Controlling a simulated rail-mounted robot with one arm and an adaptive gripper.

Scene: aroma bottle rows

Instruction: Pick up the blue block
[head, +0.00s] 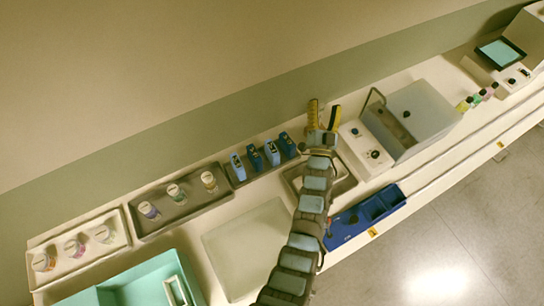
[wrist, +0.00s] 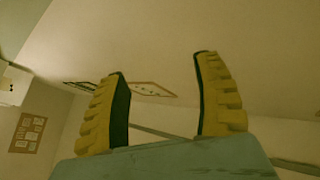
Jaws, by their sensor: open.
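Several small blue upright blocks stand in a row in a dark tray in the head view. The leftmost blue block (head: 238,166) and the third blue block (head: 272,153) look lighter in front. The second blue block (head: 255,158) and the rightmost blue block (head: 287,145) look darker. I cannot tell which one the task names. My gripper (head: 325,106) is open and empty, up and right of the row, apart from it. In the wrist view its yellow fingers (wrist: 160,66) are spread and point toward a wall or ceiling, with no blue block between them.
A dark tray with jars (head: 182,205) and a white tray with jars (head: 78,249) stand to the left. A blue tray (head: 348,235) lies at the counter's front edge. A grey tank (head: 425,110) and white device (head: 363,160) are right of my gripper.

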